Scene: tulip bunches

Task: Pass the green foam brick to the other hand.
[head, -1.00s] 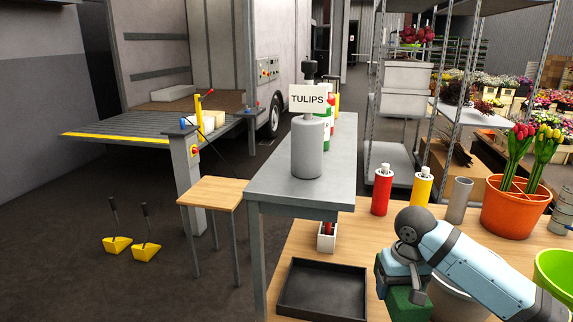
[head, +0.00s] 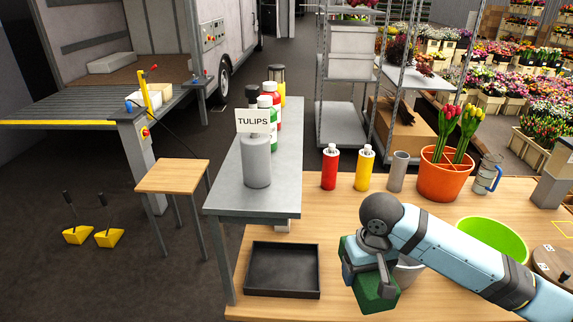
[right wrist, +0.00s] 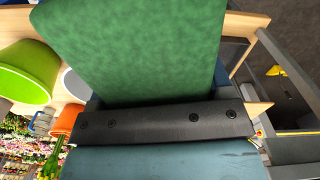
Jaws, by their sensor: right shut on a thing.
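The green foam brick (head: 378,290) is held over the front of the wooden table in the head view. It fills the upper middle of the right wrist view (right wrist: 135,45). My right gripper (head: 368,272) is shut on the brick, and its arm reaches in from the lower right. The fingertips are partly hidden by the brick and the wrist. My left gripper is in neither view.
A black tray (head: 283,270) lies left of the brick on the wooden table (head: 330,222). A grey bucket behind the gripper, a lime green bowl (head: 492,240) and an orange tulip pot (head: 441,178) stand nearby. A raised grey bench (head: 235,205) borders the left.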

